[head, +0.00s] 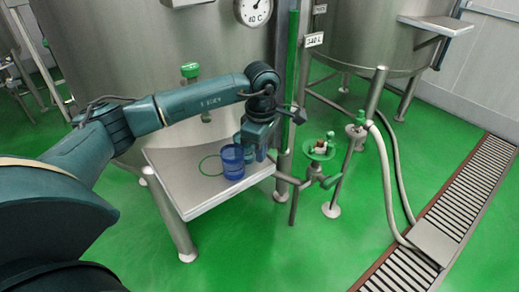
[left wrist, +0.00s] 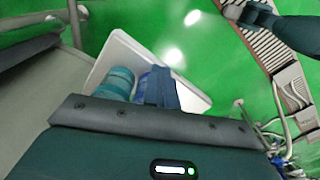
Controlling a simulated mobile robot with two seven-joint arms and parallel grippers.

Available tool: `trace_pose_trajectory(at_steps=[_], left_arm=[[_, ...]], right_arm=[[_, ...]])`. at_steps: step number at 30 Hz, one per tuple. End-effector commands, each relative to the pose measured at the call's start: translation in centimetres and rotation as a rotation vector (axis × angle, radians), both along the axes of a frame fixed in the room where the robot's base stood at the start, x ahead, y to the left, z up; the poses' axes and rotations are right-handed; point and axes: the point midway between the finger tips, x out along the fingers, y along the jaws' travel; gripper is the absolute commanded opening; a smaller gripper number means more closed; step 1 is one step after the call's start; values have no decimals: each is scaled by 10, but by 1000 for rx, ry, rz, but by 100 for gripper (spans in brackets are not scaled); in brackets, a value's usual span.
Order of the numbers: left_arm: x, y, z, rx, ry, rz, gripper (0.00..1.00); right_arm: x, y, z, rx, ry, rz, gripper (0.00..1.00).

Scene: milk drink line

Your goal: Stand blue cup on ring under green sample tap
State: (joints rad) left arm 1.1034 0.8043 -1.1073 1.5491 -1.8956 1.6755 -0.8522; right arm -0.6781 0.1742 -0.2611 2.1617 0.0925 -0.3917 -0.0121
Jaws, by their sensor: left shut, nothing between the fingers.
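The blue cup (head: 232,162) stands upright on a small steel shelf (head: 196,204) under the big tank in the head view. The green ring (head: 203,173) lies flat on the shelf, just left of the cup; nothing stands on it. The green sample tap (head: 190,71) is on the tank wall above the ring. My left gripper (head: 260,153) is shut and empty, low over the shelf just right of the blue cup. In the left wrist view, its fingers (left wrist: 161,92) partly cover the blue cup (left wrist: 144,84). Whether they touch it is unclear.
A teal cup (head: 240,139) stands behind the blue cup, close to it and to my left gripper. A green post (head: 291,60) and a valve (head: 319,150) stand right of the shelf. Part of my other arm (left wrist: 285,28) shows in the left wrist view. The shelf's front is clear.

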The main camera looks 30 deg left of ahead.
Motion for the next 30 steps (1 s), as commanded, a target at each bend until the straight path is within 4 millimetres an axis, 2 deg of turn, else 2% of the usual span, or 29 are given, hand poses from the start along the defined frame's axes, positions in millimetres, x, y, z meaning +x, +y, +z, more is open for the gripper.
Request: trace_pose_trajectory(at_steps=[3,10,13,18,30], left_arm=[[-1,0,-27,0,6,0,0],[-1,-1,-76,-2,4,0,0],[-1,18,-72,-1,0,5,0],[-3,35,-73,-2,0,3,0],[-3,39,-73,-4,0,1,0]], right_arm=[[-1,-1,0,-5,3,2,0],[-2,-1,-1,-12,9,3,0],[-2,-2,2,-20,12,3,0],[-3,-3,2,-31,15,6,0],[-3,-3,2,-35,12,8,0]])
